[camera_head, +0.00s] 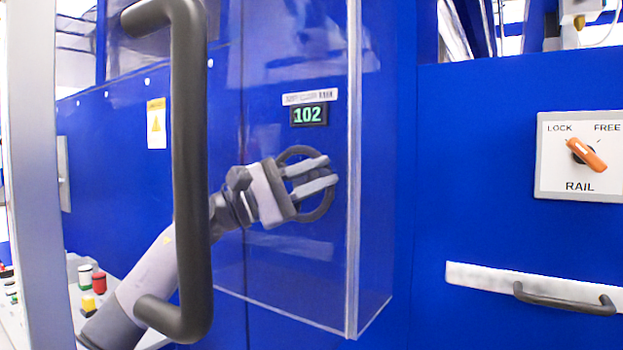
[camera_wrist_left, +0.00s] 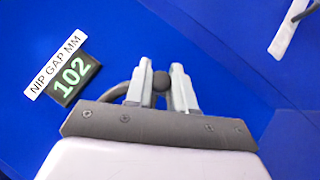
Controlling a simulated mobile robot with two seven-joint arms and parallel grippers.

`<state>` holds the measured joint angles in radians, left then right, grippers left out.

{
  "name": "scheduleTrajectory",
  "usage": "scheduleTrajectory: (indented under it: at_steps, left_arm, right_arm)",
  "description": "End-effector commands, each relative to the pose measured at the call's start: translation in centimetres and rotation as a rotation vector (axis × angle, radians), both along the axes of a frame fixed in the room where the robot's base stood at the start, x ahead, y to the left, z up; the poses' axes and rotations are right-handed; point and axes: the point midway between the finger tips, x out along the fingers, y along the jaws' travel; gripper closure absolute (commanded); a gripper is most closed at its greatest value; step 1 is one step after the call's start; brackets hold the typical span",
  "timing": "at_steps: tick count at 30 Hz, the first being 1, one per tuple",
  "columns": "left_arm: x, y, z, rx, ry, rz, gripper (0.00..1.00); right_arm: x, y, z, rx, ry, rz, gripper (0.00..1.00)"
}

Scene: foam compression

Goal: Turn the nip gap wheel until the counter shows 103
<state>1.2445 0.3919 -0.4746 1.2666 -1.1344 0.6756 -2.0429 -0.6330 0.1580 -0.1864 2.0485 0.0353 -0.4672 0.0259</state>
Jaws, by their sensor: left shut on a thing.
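The nip gap wheel (camera_head: 296,152) is a dark round handwheel on the blue machine face, seen through a clear panel. My left gripper (camera_head: 325,173) reaches in from the left and is shut on the wheel; its fingers hide part of the rim. In the left wrist view the two fingers (camera_wrist_left: 161,84) stand either side of a dark round part, with a piece of the wheel rim (camera_wrist_left: 119,92) showing at left. The counter (camera_head: 308,115) above the wheel reads 102; it also reads 102 in the left wrist view (camera_wrist_left: 74,77). My right gripper is not in view.
A thick dark vertical handle (camera_head: 190,190) stands in front of my left arm. The clear panel's edge (camera_head: 353,170) is just right of the wheel. A LOCK/FREE rail switch (camera_head: 587,154) and a drawer handle (camera_head: 565,302) are at right. Coloured buttons (camera_head: 99,283) are at lower left.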

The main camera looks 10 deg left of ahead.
Motion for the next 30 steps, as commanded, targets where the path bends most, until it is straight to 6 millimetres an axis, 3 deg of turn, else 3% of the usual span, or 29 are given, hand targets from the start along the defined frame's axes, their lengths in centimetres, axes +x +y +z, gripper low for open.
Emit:
scheduleTrajectory:
  at_steps: [15, 30]
  left_arm:
    - [-0.2, -0.4, -2.7, 0.438, -0.157, -0.003, 1.00]
    - [-0.2, -0.5, -4.2, 0.638, -0.230, -0.005, 1.00]
  right_arm:
    - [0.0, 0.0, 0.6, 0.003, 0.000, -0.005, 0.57]
    - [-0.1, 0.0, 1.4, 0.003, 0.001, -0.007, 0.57]
